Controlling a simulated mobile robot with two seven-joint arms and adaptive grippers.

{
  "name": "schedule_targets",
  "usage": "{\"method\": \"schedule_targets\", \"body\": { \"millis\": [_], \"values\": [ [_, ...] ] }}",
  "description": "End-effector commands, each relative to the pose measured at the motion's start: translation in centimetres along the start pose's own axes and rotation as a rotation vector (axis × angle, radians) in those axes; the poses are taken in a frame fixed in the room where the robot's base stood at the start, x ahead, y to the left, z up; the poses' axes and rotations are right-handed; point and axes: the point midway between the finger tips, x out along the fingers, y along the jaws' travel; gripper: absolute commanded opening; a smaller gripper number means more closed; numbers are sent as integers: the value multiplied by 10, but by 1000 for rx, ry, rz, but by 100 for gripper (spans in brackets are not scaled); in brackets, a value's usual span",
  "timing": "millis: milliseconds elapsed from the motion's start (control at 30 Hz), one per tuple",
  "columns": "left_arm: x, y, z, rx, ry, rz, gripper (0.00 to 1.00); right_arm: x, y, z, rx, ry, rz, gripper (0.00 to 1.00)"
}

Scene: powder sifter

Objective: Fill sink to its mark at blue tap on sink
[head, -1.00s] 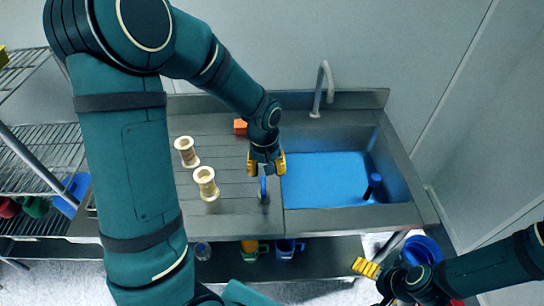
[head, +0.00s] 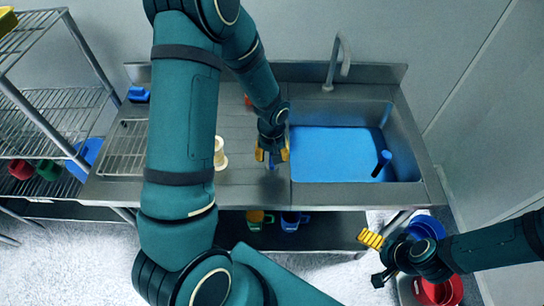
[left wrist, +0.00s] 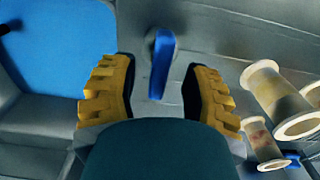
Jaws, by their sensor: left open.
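The sink (head: 407,150) is at the right of the steel counter, with a flat blue surface (head: 335,154) inside. A grey spout (head: 337,62) rises behind it. The blue tap lever (head: 271,166) is left of the sink, mostly hidden under my left gripper (head: 272,156). In the left wrist view the lever (left wrist: 161,65) stands between and just beyond the spread yellow fingers of that gripper (left wrist: 158,95), apparently untouched. My right gripper (head: 376,259) is low at the right, away from the sink, its fingers apart and empty. I cannot make out a fill mark.
A dark blue upright piece (head: 382,163) stands in the sink's right end. A cream spool (head: 219,154) is on the counter; several show in the wrist view (left wrist: 262,142). Mugs (head: 290,221) sit on the lower shelf. Blue and red buckets (head: 427,227) stand near my right gripper.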

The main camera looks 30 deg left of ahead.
Motion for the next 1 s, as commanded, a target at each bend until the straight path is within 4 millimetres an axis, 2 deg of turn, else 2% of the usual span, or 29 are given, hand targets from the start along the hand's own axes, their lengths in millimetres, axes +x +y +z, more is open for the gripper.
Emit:
{"method": "schedule_targets", "body": {
  "millis": [167,433,467,600,1000],
  "values": [
    [11,0,0,0,-1,0,47,0,0,0,0,0,0,100],
    [12,0,0,1,0,1,47,0,0,0,0,0,0,100],
    [12,0,0,1,0,1,50,0,0,0,0,0,0,100],
    [12,0,0,1,0,1,1,0,0,0,0,0,0,100],
    [13,0,0,37,-1,1,0,3,1,0,0,0,0,100]
  ]
}}
